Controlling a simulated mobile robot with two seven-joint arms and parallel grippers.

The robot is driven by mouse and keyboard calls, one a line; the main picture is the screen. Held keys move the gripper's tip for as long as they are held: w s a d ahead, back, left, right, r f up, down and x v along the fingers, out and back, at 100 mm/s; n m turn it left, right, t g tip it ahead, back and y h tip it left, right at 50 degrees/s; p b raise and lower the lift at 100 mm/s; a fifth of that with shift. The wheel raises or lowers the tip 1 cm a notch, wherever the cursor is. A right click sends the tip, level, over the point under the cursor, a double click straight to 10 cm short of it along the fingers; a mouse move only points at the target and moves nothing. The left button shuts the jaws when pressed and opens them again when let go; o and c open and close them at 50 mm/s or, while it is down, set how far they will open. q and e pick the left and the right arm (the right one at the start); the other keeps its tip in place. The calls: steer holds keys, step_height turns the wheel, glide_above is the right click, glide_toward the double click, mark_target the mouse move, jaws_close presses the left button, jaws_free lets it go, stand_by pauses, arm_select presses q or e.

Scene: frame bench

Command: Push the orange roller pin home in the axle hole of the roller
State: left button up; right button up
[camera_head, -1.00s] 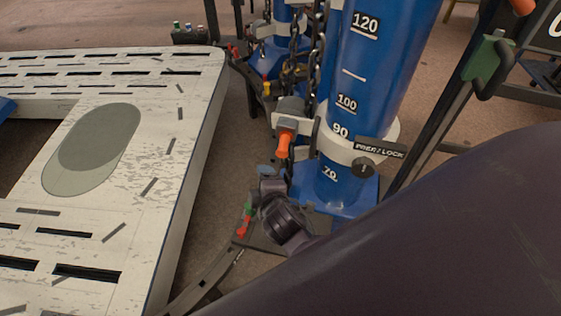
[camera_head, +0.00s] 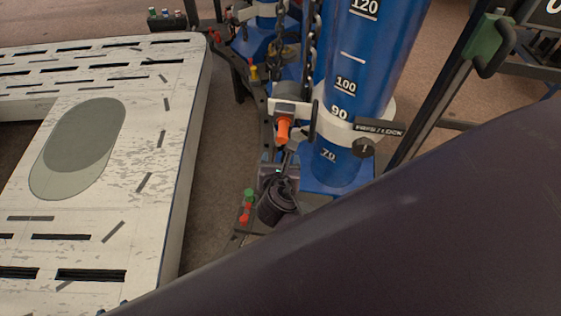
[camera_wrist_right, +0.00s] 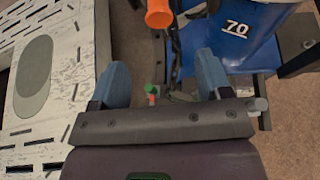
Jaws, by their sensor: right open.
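The orange roller pin (camera_head: 283,130) sticks out toward me from the white bracket that holds the grey roller (camera_head: 287,91), beside the blue column. Its inner end and the axle hole are hidden, so I cannot tell how deep it sits. In the right wrist view the pin (camera_wrist_right: 159,14) is at the top edge, beyond the fingertips and between their lines. My right gripper (camera_wrist_right: 163,72) is open and empty, with blue fingers apart. In the head view the right gripper (camera_head: 284,162) is just below the pin, apart from it. My left gripper is not in view.
The blue column (camera_head: 355,80) with numbers and a PRESS/LOCK tag (camera_head: 379,128) stands right of the pin. Chains (camera_head: 311,40) hang behind. A white slotted bench (camera_head: 185,150) lies at the left, with bare floor between. Red and green knobs (camera_head: 247,206) are near my wrist.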

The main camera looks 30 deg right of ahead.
steer(key=x, duration=1)
steer(key=shift+w, duration=0.1)
steer(key=shift+c, duration=0.4)
steer(key=c, duration=1.1)
steer(key=o, duration=1.2)
steer(key=shift+w+d, duration=0.1)
glide_toward(282, 141)
steer(key=shift+s+a+r, duration=0.3)
steer(key=shift+s+r, duration=0.05)
steer(key=shift+s, duration=0.2)
